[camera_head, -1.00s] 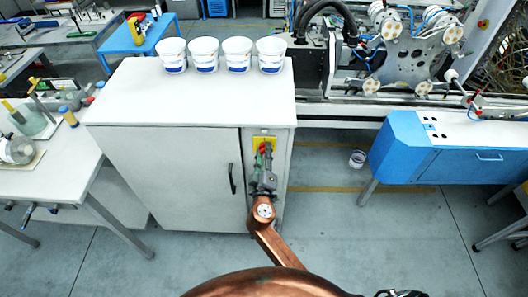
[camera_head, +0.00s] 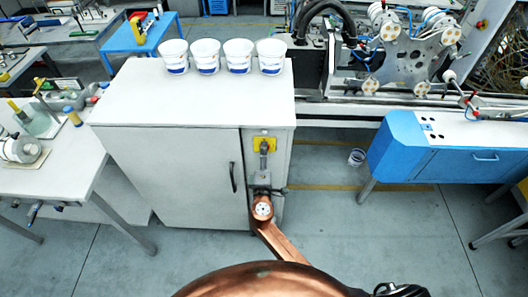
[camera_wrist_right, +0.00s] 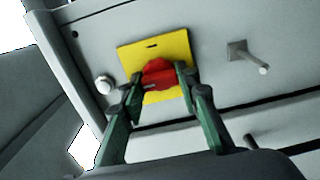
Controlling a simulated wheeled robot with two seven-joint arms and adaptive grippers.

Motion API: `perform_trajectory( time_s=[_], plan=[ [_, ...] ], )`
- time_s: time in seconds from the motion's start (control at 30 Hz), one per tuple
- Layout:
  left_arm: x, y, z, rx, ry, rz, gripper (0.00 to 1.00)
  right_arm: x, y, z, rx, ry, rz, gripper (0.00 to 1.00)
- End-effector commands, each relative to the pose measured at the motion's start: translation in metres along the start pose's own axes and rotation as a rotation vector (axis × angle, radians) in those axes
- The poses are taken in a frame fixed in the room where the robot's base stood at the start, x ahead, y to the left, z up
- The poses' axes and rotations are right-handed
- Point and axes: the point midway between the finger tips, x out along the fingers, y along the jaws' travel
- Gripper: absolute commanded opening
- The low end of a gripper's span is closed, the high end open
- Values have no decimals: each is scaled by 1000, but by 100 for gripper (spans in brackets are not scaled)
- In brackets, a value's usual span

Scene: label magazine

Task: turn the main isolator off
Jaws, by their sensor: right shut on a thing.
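The main isolator is a red knob (camera_wrist_right: 158,74) on a yellow plate (camera_wrist_right: 188,46), on the narrow front panel of a grey cabinet. The yellow plate also shows in the head view (camera_head: 256,142). My right gripper (camera_wrist_right: 160,80) is shut on the red knob, one green finger on each side of it. In the head view my right gripper (camera_head: 264,147) is seen edge-on in front of the plate and hides the knob. The knob's exact angle is hard to read. My left gripper is not in view.
The grey cabinet (camera_head: 185,185) has a dark door handle (camera_head: 233,177) left of my right arm. Several white tubs (camera_head: 207,56) stand on its top. A round button (camera_wrist_right: 104,84) and a metal peg (camera_wrist_right: 250,56) flank the plate. A blue-fronted bench (camera_head: 455,165) stands at right.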

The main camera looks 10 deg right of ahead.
Motion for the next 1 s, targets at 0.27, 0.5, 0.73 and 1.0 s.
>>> perform_trajectory(
  time_s=[0.27,0.5,0.73,1.0],
  plan=[
    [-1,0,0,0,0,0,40,0,-1,0,-19,0,-1,6],
    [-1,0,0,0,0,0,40,0,-1,0,-19,1,-1,6],
    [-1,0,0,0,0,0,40,0,-1,0,-18,0,-1,46],
    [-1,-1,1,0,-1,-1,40,0,0,0,-16,0,0,48]
  ],
)
